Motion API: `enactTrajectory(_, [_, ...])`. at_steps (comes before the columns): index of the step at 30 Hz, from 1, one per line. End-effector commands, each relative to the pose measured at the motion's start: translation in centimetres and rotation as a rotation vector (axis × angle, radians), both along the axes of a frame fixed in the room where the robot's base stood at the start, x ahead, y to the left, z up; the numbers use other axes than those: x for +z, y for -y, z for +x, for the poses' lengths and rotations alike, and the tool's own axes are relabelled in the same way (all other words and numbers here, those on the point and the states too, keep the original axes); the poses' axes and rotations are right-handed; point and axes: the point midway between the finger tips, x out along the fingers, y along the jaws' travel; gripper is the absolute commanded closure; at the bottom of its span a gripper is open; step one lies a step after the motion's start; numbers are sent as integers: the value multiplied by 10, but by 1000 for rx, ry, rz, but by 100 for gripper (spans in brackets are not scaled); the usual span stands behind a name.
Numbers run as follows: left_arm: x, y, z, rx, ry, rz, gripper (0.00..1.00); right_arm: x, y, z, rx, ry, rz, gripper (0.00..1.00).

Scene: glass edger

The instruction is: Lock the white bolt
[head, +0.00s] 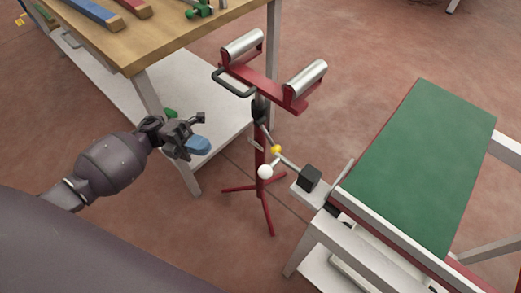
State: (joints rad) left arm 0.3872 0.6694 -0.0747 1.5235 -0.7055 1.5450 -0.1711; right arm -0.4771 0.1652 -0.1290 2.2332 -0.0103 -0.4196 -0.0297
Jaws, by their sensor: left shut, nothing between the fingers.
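The white bolt shows as a round white knob (265,172) in front of the red roller stand's post, low in the middle of the head view. A yellow knob (276,149) sits just above and to the right of it, on a thin bar running toward the green-topped machine. My left gripper (192,130) is shut and empty. It is left of the white knob, apart from it, above the table's lower shelf in the picture. Whether the bolt is locked cannot be told. My right gripper is not in view.
The red roller stand (262,82) with two metal rollers stands upright in the middle. A wooden-topped table (150,42) with a white lower shelf is at upper left. A green-topped machine (425,165) fills the right. A blue object (198,146) shows beside my left gripper.

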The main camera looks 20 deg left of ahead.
Motion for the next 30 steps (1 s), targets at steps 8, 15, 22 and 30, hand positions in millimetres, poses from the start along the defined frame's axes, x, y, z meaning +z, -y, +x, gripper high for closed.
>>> enactTrajectory(8, [-7, -7, 1, -75, 28, 28, 100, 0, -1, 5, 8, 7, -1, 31])
enactTrajectory(15, [-6, -6, 1, -73, 29, 27, 100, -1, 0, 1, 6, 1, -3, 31])
enactTrajectory(22, [-2, 13, -2, -74, 31, 25, 100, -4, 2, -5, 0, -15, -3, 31])
enactTrajectory(30, [7, 58, -9, -72, 30, 24, 100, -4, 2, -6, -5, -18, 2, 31])
